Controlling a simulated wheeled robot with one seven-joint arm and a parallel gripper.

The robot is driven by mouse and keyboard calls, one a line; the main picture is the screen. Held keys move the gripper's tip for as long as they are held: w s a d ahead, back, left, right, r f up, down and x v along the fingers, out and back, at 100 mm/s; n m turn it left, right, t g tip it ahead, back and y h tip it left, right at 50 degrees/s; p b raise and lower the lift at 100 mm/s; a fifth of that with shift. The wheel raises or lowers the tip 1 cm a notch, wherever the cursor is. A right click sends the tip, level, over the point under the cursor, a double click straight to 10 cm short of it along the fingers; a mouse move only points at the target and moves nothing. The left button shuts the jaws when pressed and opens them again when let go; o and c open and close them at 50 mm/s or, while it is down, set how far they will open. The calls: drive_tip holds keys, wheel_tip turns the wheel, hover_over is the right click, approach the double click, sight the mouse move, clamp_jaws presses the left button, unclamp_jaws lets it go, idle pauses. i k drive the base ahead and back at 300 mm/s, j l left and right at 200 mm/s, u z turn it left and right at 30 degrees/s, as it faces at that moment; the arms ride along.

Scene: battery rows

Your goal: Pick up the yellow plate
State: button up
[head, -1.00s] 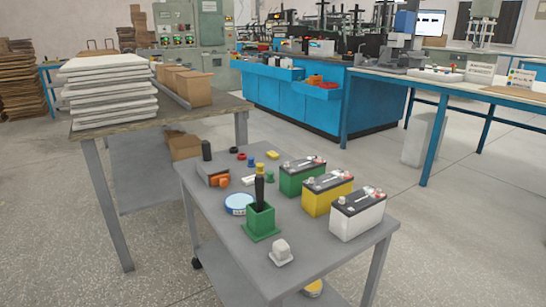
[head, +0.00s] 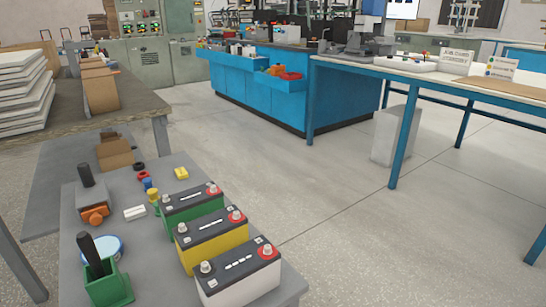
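No full yellow plate is plain to me. A small flat yellow piece (head: 181,173) lies near the far edge of the grey cart top (head: 150,262), beyond the batteries. A small upright yellow piece (head: 153,195) stands at the left end of the green battery (head: 192,205). The yellow battery (head: 212,240) stands between the green one and the white battery (head: 240,278). My gripper is not in view.
A green holder (head: 108,290) with a black cylinder, a blue-rimmed round tin (head: 103,248) and a white block (head: 134,213) share the cart top. A wooden-topped table (head: 100,118) stands at left, a blue bench (head: 260,95) behind.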

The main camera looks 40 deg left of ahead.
sight(182, 173)
drive_tip(key=i+l+z, duration=0.1)
drive_tip(key=i, duration=0.4)
drive_tip(key=i+l+z, duration=0.15)
drive_tip(key=i, duration=0.3)
drive_tip(key=i+j+u, duration=0.1)
drive_tip(key=i+u, duration=0.15)
drive_tip(key=u, duration=0.15)
drive_tip(key=i+u, duration=0.5)
drive_tip(key=u, duration=0.25)
drive_tip(key=i+l+u, duration=0.15)
drive_tip(key=u, duration=0.2)
drive_tip(key=i+j+u, duration=0.15)
drive_tip(key=u, duration=0.25)
drive_tip(key=i+u, duration=0.5)
drive_tip(key=u, duration=0.35)
drive_tip(key=i+j, duration=0.25)
drive_tip(key=i, duration=0.15)
drive_tip(key=i+j+u, duration=0.1)
drive_tip(key=i+j, duration=0.15)
drive_tip(key=i, duration=0.15)
